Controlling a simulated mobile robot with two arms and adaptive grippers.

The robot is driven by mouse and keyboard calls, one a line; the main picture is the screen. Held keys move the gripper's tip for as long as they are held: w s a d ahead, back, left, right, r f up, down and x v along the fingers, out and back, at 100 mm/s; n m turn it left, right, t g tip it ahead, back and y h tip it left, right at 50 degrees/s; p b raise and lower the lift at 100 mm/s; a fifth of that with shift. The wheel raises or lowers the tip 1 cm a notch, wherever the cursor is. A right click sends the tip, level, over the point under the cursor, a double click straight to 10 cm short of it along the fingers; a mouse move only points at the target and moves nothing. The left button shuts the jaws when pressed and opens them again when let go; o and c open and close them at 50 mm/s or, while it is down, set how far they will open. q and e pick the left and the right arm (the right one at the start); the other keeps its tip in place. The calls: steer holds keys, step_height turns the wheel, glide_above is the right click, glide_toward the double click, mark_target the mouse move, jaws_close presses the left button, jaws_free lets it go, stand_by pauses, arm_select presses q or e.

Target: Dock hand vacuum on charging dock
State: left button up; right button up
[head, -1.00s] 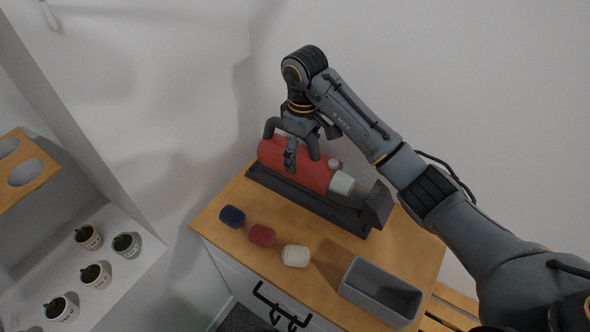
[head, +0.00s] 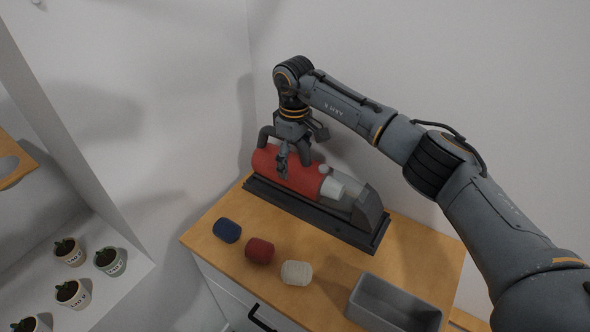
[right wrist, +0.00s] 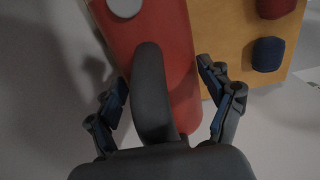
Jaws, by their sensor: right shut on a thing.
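The hand vacuum (head: 287,170) has a red body, a dark arched handle and a pale, clear front end pointing right. It lies lengthwise over the long dark charging dock (head: 261,192), its front close to the dock's raised end block. I cannot tell whether it rests fully on the dock. My right gripper (head: 283,165) is shut on the vacuum's handle from above. In the right wrist view, the dark handle (right wrist: 150,95) lies between the two fingers, with the red body below. My left gripper is not in view.
The dock is on a wooden cabinet top (head: 215,262) against the wall. In front of it stand a blue (head: 227,230), a red (head: 259,251) and a white (head: 296,273) small ribbed container. A grey open bin (head: 395,305) is at the front right. Potted plants (head: 70,252) stand on a shelf at left.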

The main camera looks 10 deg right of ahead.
steer(key=shift+w+d+f, duration=0.2)
steer(key=shift+w+f, duration=0.05)
steer(key=shift+w, duration=0.15)
step_height(320, 180, down, 2)
steer(key=shift+p, duration=0.55)
steer(key=shift+f, duration=0.45)
steer(key=o, duration=1.4)
steer(key=shift+f, duration=0.25)
steer(key=shift+c, duration=0.2)
steer(key=o, duration=0.4)
steer(key=shift+s, duration=0.1)
